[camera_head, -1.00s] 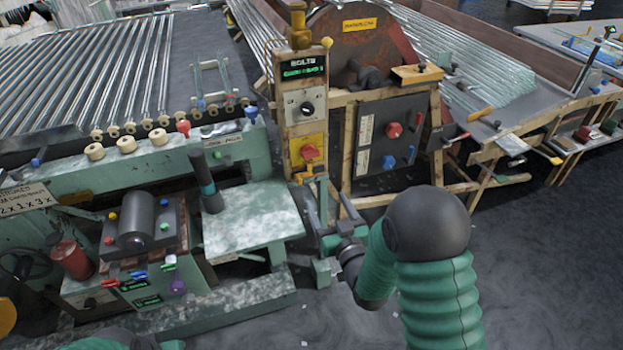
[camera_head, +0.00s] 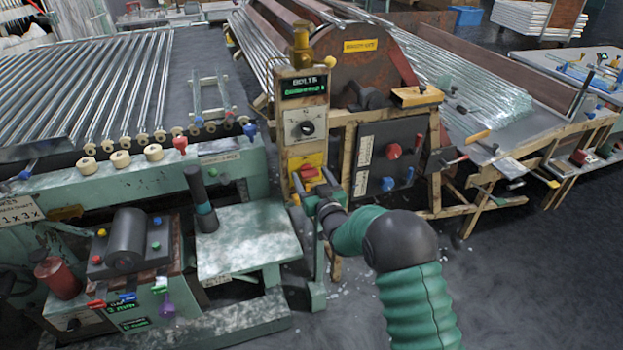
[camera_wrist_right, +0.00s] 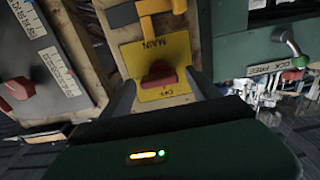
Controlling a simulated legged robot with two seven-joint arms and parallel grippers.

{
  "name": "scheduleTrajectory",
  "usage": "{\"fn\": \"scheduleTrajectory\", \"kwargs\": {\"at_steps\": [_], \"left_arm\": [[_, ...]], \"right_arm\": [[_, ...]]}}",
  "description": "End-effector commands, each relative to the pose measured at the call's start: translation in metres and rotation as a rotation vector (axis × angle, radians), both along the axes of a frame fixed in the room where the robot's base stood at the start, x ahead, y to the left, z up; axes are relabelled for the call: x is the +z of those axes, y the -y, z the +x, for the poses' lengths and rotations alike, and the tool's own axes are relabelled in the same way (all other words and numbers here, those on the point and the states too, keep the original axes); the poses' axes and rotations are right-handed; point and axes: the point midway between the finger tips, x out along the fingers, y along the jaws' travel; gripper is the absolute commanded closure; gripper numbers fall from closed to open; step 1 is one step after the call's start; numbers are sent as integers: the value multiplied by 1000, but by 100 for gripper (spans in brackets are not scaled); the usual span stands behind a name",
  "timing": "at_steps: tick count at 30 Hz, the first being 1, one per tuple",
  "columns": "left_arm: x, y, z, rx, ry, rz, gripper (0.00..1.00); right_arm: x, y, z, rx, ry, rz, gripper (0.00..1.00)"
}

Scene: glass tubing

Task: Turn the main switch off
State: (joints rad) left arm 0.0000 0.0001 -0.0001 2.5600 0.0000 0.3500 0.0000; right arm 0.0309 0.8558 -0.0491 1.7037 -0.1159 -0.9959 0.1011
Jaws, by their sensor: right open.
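The main switch is a red knob (camera_wrist_right: 158,76) on a yellow plate (camera_wrist_right: 150,50) marked MAIN, on a wooden post. In the head view the yellow plate (camera_head: 304,161) shows low on the post, with the red knob (camera_head: 308,172) partly hidden by my gripper. My right gripper (camera_head: 314,184) is open at the plate. In the right wrist view its two fingers (camera_wrist_right: 158,92) stand apart, one on each side of the red knob. I cannot tell whether they touch it. My left gripper is not in view.
Above the plate is a panel with a black dial (camera_head: 307,128) and a green display (camera_head: 304,86). A dark panel with a red knob (camera_head: 394,151) and blue knobs stands to the right. A green bench (camera_head: 245,240) stands close on the left.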

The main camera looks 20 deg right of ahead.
Motion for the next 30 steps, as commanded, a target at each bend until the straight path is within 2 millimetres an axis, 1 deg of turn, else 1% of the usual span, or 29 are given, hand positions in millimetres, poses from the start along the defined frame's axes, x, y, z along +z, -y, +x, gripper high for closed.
{"fn": "scheduleTrajectory", "kwargs": {"at_steps": [2, 3, 15, 17, 23, 30], "left_arm": [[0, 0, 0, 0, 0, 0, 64], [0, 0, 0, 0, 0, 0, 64], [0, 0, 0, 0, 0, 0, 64], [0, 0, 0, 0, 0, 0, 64], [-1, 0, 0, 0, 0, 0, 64], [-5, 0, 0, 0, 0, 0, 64]], "right_arm": [[0, 0, 0, 0, 0, 0, 29], [0, 0, 0, 0, 0, 0, 32], [0, 0, -1, -1, 0, 0, 84], [0, 0, -1, -1, 0, 0, 91], [0, 0, -1, -1, 0, -12, 91], [-1, 0, -1, 0, 3, -97, 91]]}}
